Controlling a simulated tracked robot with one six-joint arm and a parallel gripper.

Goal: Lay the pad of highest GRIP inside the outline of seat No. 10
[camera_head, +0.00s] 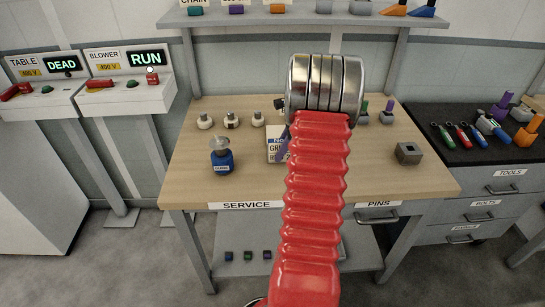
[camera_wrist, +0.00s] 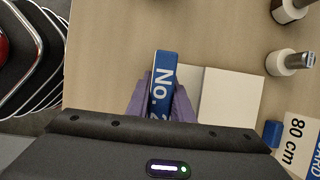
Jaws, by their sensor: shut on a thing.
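My gripper (camera_wrist: 161,100) has purple fingers closed on a blue block (camera_wrist: 165,66), whose white label reads "No." and a partly hidden digit. In the head view my red arm hides the block, and only one purple finger shows beside a white card with a blue header and letters like "GR". Several small white pieces with dark tops (camera_head: 231,120) stand in a row at the back left of the bench. Two white round pieces with upright tops, one of them (camera_wrist: 290,62), show at the right of the wrist view. I cannot read any GRIP values or find seat No. 10.
A blue holder (camera_head: 221,162) with a clear cup-like top stands at the left of the wooden bench (camera_head: 200,180). A grey block (camera_head: 408,153) with a hole sits at the right. Two control boxes stand left, reading DEAD and RUN (camera_head: 150,58). The bench's front left is clear.

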